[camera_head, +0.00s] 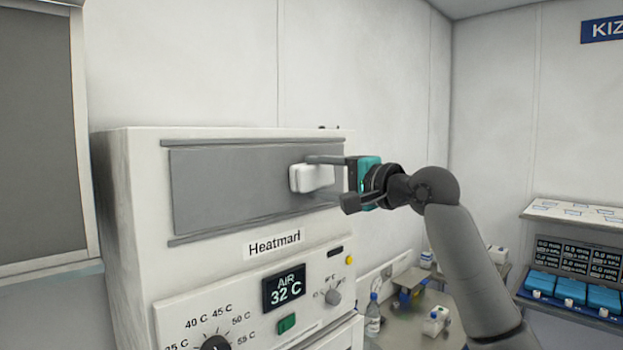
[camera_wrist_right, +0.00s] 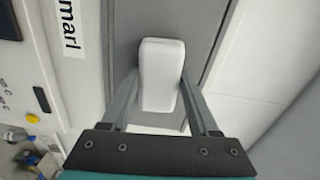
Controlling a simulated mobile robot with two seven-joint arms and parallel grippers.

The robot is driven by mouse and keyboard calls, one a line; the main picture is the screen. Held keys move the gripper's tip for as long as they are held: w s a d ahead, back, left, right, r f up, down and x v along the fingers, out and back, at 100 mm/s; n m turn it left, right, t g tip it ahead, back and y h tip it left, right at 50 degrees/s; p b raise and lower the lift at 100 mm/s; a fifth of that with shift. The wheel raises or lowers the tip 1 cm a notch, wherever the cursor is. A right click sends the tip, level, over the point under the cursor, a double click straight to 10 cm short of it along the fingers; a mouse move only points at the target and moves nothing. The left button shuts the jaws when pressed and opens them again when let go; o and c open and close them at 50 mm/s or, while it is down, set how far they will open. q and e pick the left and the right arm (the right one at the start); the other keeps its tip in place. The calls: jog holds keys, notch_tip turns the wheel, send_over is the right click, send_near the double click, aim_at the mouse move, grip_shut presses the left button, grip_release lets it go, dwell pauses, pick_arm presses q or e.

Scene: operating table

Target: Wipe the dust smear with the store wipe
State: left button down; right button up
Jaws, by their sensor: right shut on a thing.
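The store wipe (camera_head: 310,178) is a small white rounded block. My right gripper (camera_head: 328,181) is shut on it, one finger along each side. The wipe is at the right part of the grey panel (camera_head: 225,188) on the front of the Heatmart cabinet. In the right wrist view the wipe (camera_wrist_right: 161,75) sits between the two grey fingers, in front of the grey panel. It looks close to or against the panel; I cannot tell whether it touches. I cannot clearly make out the dust smear on the panel. My left gripper is not in view.
The cabinet (camera_head: 118,200) has raised rails above and below the panel. Knobs and a display (camera_head: 284,288) are lower down. A bottle (camera_head: 373,315) and small items stand on a bench behind at the right. Blue boxes (camera_head: 570,290) sit on a shelf farther right.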

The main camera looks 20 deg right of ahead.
aim_at(241, 184)
jog(key=shift+d, duration=0.25)
jog(key=shift+s+a, duration=0.8)
jog(key=shift+a, duration=1.5)
jog(key=shift+s+a, duration=0.8)
jog(key=shift+a, duration=1.45)
jog(key=shift+s+a, duration=0.8)
jog(key=shift+a, duration=1.5)
jog(key=shift+s, duration=0.1)
jog(key=shift+v, duration=2.85)
jog(key=v, duration=0.3)
